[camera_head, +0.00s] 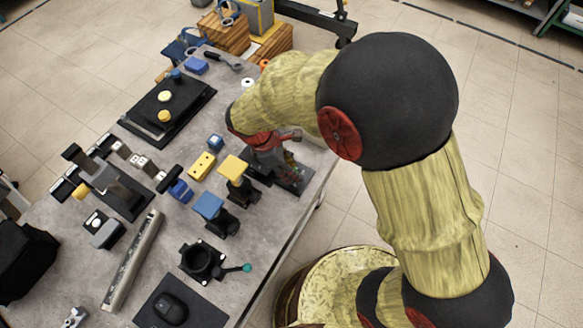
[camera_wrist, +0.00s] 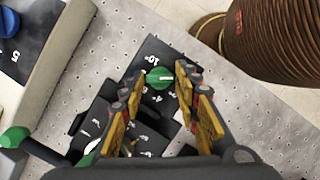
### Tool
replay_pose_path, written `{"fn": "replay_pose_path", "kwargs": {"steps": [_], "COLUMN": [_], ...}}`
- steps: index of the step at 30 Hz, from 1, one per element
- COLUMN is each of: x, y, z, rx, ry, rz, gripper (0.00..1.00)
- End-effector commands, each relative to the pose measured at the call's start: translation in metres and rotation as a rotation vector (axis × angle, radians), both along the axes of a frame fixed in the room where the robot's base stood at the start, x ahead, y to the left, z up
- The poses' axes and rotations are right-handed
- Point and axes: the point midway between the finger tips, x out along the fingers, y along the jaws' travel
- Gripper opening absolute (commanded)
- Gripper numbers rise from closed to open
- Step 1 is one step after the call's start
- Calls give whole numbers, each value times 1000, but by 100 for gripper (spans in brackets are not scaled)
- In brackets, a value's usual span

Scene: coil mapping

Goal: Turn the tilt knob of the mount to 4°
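In the wrist view a green knob (camera_wrist: 158,78) with a white line stands on a black plate (camera_wrist: 151,47) printed with "10°". The line looks roughly sideways in the picture. My gripper (camera_wrist: 160,73) has its yellow fingers on either side of the knob, apart and seemingly not pressed on it. Whether a fingertip touches the knob cannot be told. More dark parts with white marks lie between the fingers, partly hidden. In the head view my gripper (camera_head: 264,141) is over a dark mount (camera_head: 290,175) at the table's right edge; my arm hides part of it.
A blue-topped stand (camera_head: 208,206) and a yellow-topped stand (camera_head: 233,168) are left of the mount. A black ring holder (camera_head: 203,262) with a teal-tipped lever is nearer. In the wrist view a grey bar (camera_wrist: 62,65) is at left, and another green knob (camera_wrist: 14,137) shows there.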

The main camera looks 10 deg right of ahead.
Motion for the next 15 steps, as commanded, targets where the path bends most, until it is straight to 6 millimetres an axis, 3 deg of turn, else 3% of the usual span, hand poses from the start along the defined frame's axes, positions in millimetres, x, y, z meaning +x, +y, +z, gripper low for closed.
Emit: {"fn": "replay_pose_path", "kwargs": {"steps": [15], "x": [0], "y": [0], "z": [0], "rx": [0], "ry": [1], "rz": [0], "gripper": [3]}}
